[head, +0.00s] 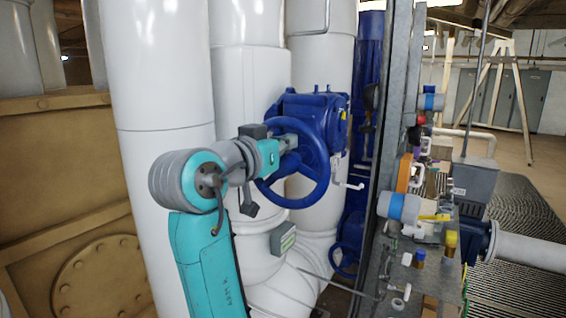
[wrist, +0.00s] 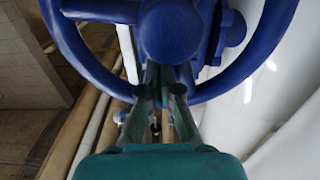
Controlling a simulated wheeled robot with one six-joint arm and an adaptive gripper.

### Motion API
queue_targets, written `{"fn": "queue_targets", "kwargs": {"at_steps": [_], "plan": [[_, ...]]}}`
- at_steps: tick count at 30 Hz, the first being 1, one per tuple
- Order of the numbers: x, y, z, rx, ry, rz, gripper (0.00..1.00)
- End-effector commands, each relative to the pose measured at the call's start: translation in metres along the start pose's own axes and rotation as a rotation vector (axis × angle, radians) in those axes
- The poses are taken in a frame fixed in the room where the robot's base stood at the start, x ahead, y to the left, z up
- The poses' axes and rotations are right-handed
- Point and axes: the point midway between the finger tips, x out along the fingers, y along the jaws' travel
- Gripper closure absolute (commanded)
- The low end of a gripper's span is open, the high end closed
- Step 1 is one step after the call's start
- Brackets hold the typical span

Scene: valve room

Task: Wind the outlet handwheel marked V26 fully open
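The blue handwheel (head: 325,186) stands upright on a blue gearbox (head: 322,106) in front of white pipes. Its marking is not readable. My gripper (head: 290,143) is at the wheel's near face, close to the hub. In the wrist view the round hub (wrist: 172,30) is just above the fingertips, and the rim (wrist: 258,68) curves down on both sides. The fingertips (wrist: 166,74) are a little apart, with blue metal between or behind them. I cannot tell whether they hold a spoke. The fingers hide the lowest part of the rim.
Large white pipes (head: 165,80) stand close behind the wheel. A grey frame (head: 388,120) with instruments and blue-ended fittings (head: 402,207) is to the right. A small greenish plate (head: 283,240) is below the wheel. A tan flanged wall (head: 60,200) is at left.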

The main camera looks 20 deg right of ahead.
Motion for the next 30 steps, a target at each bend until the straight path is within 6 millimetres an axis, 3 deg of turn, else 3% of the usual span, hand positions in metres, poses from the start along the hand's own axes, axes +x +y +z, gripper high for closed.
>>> {"fn": "queue_targets", "kwargs": {"at_steps": [10, 30], "plan": [[0.000, -0.010, 0.000, -0.003, -0.001, -0.002, 1.00], [-0.006, 0.013, 0.004, 0.000, -0.001, -0.002, 1.00]]}}
